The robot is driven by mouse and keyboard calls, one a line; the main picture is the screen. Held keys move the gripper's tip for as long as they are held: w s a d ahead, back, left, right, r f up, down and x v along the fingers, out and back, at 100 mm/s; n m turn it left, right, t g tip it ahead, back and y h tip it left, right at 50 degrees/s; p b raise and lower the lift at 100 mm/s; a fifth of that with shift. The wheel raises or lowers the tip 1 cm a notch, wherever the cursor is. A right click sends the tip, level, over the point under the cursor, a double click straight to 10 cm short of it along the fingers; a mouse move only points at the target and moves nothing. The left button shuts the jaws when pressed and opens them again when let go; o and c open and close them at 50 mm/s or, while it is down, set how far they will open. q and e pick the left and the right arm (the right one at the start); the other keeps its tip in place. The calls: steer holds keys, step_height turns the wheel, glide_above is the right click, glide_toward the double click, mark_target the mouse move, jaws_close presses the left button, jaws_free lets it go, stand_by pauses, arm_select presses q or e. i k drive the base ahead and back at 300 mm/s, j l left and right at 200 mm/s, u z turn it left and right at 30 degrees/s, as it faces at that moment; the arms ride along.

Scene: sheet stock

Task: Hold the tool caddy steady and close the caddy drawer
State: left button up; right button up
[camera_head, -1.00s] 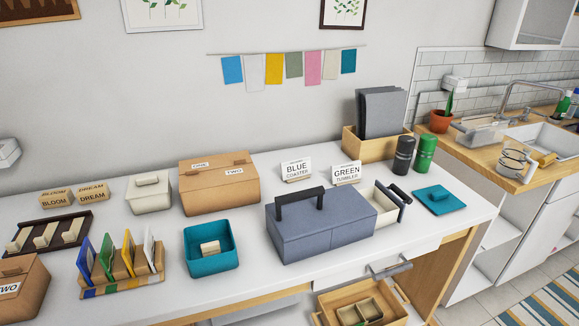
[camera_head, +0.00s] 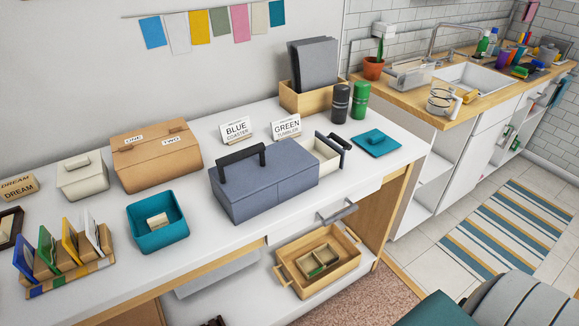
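The tool caddy (camera_head: 265,184) is a blue-grey box with a dark top handle, standing on the white table. Its drawer (camera_head: 321,154) is pulled out on the right side, showing a pale, empty-looking inside and a dark handle at its outer end. Neither of my grippers shows in the head view.
A teal lid (camera_head: 376,142) lies right of the drawer on the table (camera_head: 395,172). Black (camera_head: 341,103) and green (camera_head: 361,100) tumblers stand behind it. A teal bin (camera_head: 158,221) and a cardboard box (camera_head: 155,156) are to the left. A wooden tray (camera_head: 318,261) sits below.

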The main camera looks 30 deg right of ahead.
mark_target(331, 157)
steer(key=l, duration=0.5)
steer(key=k+l+u, duration=0.15)
steer(key=l, duration=0.8)
steer(key=l+u, duration=0.1)
steer(key=l, duration=0.35)
steer(key=k+l, duration=0.15)
steer(key=l, duration=0.3)
steer(key=k+l+u, duration=0.15)
steer(key=l, duration=0.8)
steer(key=k+l+u, duration=0.1)
steer(key=l, duration=0.35)
steer(key=k, duration=0.05)
